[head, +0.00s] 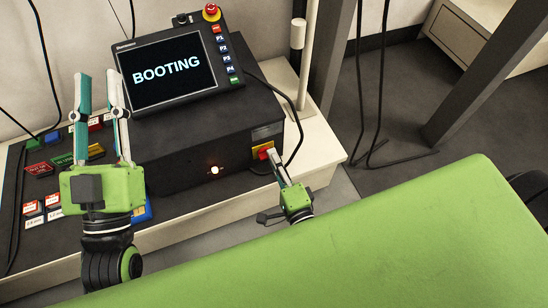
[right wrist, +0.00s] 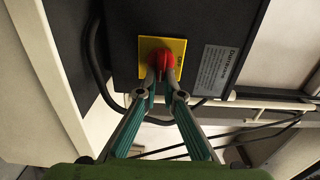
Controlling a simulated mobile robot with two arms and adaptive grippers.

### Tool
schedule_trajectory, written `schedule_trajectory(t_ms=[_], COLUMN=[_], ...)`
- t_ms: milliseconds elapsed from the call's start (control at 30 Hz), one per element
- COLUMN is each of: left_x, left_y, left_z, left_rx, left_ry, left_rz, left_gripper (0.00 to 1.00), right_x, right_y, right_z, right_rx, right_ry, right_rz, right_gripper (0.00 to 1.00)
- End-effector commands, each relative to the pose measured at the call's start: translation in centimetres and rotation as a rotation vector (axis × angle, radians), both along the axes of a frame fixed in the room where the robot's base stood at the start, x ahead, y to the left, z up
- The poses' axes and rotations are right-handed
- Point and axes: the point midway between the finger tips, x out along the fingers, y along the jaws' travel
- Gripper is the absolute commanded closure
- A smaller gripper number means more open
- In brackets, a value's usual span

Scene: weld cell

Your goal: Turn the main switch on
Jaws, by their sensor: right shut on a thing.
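The main switch is a red rotary knob (head: 265,153) on a yellow plate (head: 262,133), on the end face of the black control box (head: 200,137). It also shows in the right wrist view as a red knob (right wrist: 162,59) on a yellow plate (right wrist: 146,46). My right gripper (head: 274,160) is shut on the red knob; its fingertips cover part of it. The knob's exact angle is hard to read. The pendant screen (head: 166,69) on top of the box reads "BOOTING". My left gripper (head: 98,78) is open and empty, left of the box.
A small lamp (head: 214,170) glows on the box front. A red emergency-stop button (head: 211,10) tops the pendant. Several coloured tags and cards lie at left on the bench. A black cable (right wrist: 97,60) runs beside the switch. A large green surface (head: 400,235) fills the lower right.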

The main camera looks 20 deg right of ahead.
Motion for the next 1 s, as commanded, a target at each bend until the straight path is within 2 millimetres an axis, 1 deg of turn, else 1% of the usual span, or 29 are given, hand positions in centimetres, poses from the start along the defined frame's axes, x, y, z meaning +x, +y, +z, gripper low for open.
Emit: schedule_trajectory(t_ms=[33, 500, 533, 567, 600, 900, 1000], left_x=[-0.06, -0.11, -0.11, -0.11, -0.11, -0.09, -0.10], left_y=[0.00, -0.02, -0.02, -0.03, -0.02, -0.01, 0.03], left_z=[0.13, 0.27, 0.27, 0.27, 0.27, 0.33, 0.45], left_rx=[-0.002, -0.003, -0.003, -0.003, -0.003, -0.004, -0.005], left_ry=[-0.007, -0.011, -0.011, -0.011, -0.011, -0.012, -0.014], left_rz=[0.000, -0.001, -0.001, -0.001, -0.001, -0.001, 0.000], left_gripper=[0.76, 0.76, 0.76, 0.76, 0.76, 0.76, 0.76], right_x=[0.28, 0.29, 0.29, 0.29, 0.28, 0.16, -0.18], right_y=[-0.26, -0.29, -0.29, -0.29, -0.27, -0.13, -0.12], right_z=[0.27, 0.27, 0.27, 0.27, 0.26, 0.14, 0.08], right_rx=[0.007, 0.020, 0.019, 0.019, 0.019, 0.019, 0.018], right_ry=[-0.008, -0.007, -0.007, -0.007, -0.006, -0.003, -0.002], right_rz=[-0.005, -0.006, -0.006, -0.006, -0.005, -0.003, -0.002], right_gripper=[1.00, 1.00, 0.87, 0.80, 0.76, 0.76, 0.76])
